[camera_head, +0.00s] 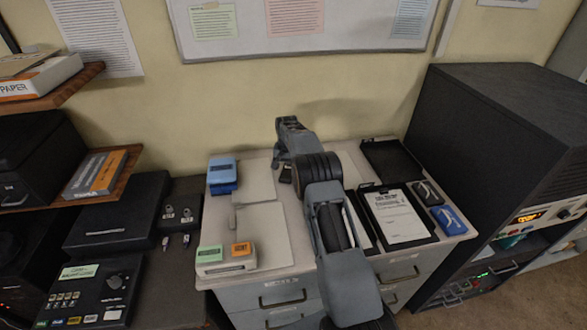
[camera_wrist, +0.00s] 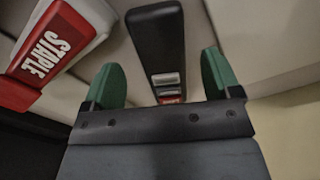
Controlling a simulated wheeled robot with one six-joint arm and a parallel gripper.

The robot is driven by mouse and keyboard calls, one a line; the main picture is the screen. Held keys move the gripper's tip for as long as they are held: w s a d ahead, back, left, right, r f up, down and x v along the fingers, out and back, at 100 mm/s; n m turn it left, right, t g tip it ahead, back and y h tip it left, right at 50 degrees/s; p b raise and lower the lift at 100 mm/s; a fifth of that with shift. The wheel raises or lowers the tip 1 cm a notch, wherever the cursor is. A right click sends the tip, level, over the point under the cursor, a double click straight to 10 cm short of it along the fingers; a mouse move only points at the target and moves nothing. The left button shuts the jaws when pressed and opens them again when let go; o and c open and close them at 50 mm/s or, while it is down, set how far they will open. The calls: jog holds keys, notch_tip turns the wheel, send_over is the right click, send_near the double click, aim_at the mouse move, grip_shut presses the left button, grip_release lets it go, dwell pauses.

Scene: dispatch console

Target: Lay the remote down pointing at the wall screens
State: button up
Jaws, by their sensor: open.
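The remote (camera_wrist: 157,45) is a long black bar with silver buttons and a small red one near its close end, lying on a pale surface in the wrist view. My gripper (camera_wrist: 162,78) is open, its two green fingers on either side of the remote's button end, with gaps to both; nothing is held. In the head view my gripper (camera_head: 287,135) is at the back of the cabinet top near the wall, with my arm hiding much of that area. A small dark piece beside it may be the remote; I cannot tell. No wall screens are in view.
The cabinet top also holds a blue item (camera_head: 222,175), a green-and-orange-topped block (camera_head: 225,260) and a clipboard (camera_head: 398,218). A whiteboard (camera_head: 300,45) hangs behind; a black rack (camera_head: 490,150) stands right.

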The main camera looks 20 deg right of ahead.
jog(key=shift+f, duration=1.2)
jog(key=c, duration=1.1)
jog(key=shift+r, duration=0.15)
